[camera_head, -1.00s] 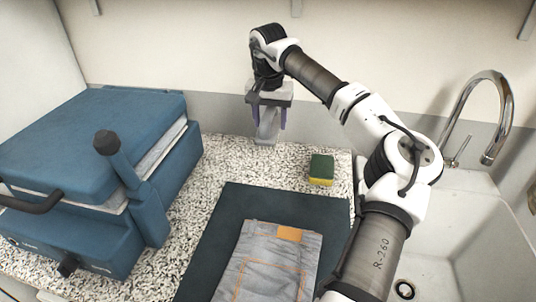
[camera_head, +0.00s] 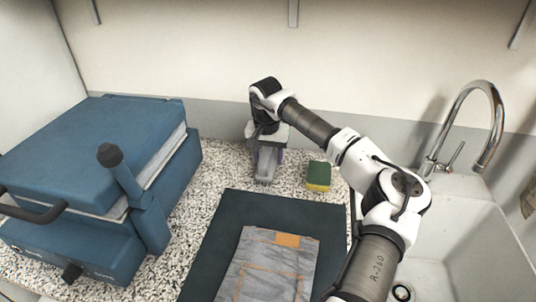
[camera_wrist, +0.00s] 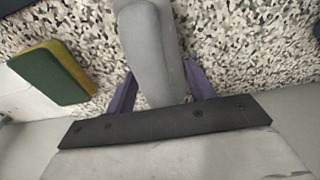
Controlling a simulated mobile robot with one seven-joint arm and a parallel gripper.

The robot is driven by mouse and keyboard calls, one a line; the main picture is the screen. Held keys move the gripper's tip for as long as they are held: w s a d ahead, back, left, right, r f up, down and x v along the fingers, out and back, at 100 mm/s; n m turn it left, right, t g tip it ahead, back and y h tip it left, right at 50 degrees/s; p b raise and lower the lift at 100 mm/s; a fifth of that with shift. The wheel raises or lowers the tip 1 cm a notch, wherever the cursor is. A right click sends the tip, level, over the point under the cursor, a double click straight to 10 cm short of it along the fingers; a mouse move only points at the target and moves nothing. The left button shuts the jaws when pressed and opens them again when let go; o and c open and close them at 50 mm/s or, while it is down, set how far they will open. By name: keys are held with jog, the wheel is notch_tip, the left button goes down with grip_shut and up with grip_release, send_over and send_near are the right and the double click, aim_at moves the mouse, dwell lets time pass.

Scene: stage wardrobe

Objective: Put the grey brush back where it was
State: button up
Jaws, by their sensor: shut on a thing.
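The grey brush (camera_head: 266,165) is upright in my gripper (camera_head: 267,155), at the back of the speckled counter. In the wrist view the brush (camera_wrist: 152,50) runs up from between the two purple fingers of my gripper (camera_wrist: 160,88), which are shut on it. Its lower end is at or close to the counter; I cannot tell whether it touches.
A green and yellow sponge (camera_head: 318,176) lies just right of the brush. Folded grey jeans (camera_head: 268,265) lie on a dark mat (camera_head: 218,240) in front. A blue press (camera_head: 85,160) stands left. A sink (camera_head: 460,235) with a tap (camera_head: 490,130) is right.

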jog(key=o, duration=1)
jog(key=shift+f, duration=0.15)
jog(key=r, duration=0.4)
jog(key=s+r+b, duration=0.1)
jog(key=r, duration=0.3)
jog(key=r+b, duration=0.1)
jog(key=r, duration=0.3)
jog(key=shift+s+a+r, duration=0.15)
jog(key=shift+s, duration=0.05)
